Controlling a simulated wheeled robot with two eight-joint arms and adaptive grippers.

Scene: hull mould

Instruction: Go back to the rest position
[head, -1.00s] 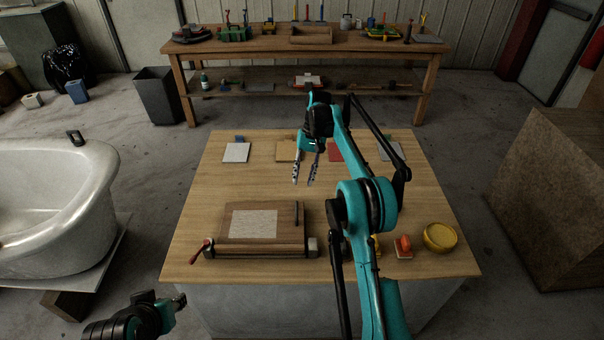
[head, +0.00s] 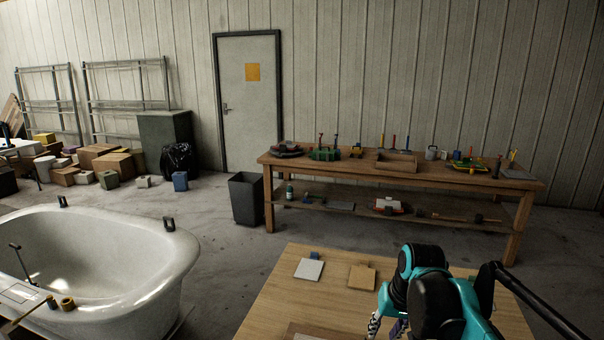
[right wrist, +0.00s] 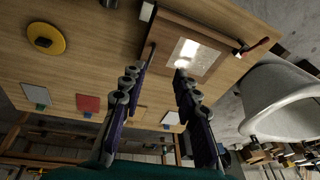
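My right gripper (head: 388,328) shows at the bottom of the head view, partly cut off, above the wooden table (head: 275,305). In the right wrist view its two fingers (right wrist: 156,80) are spread apart with nothing between them. The table top (right wrist: 115,45) lies beyond the fingertips, apart from them. My left gripper is in neither current view.
On the table are a wooden board with a pale sheet (right wrist: 193,57), a yellow bowl (right wrist: 46,38), a red tile (right wrist: 88,103), a white tile (head: 308,269) and a tan tile (head: 361,278). A bathtub (head: 170,265) stands left; a workbench (head: 330,174) stands behind.

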